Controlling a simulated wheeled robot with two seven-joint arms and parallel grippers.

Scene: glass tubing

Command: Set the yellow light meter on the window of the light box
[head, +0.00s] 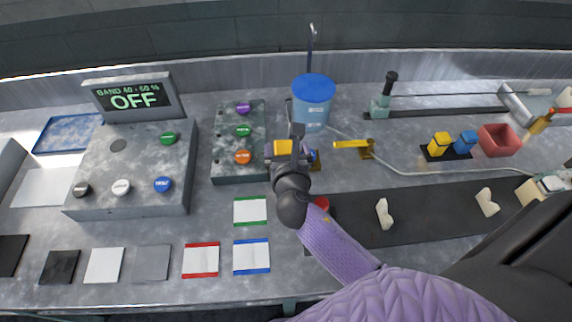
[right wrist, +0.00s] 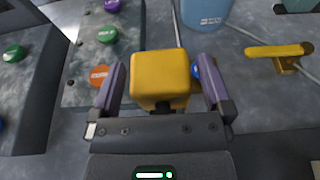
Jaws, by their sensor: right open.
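A yellow block (head: 284,147), which looks like the light meter, is at the right edge of the green three-button box. It shows large between the fingers in the right wrist view (right wrist: 160,78). My right gripper (head: 298,143) is over it, open, with one finger on each side. Its lower part is hidden, so I cannot tell what it rests on. My left gripper is not in view.
A blue container (head: 313,100) stands just behind my right gripper, and a yellow-handled valve (head: 350,143) to its right. Another yellow block (head: 440,143) and a blue block (head: 465,140) sit on a black pad. Several flat plates (head: 201,260) lie along the front.

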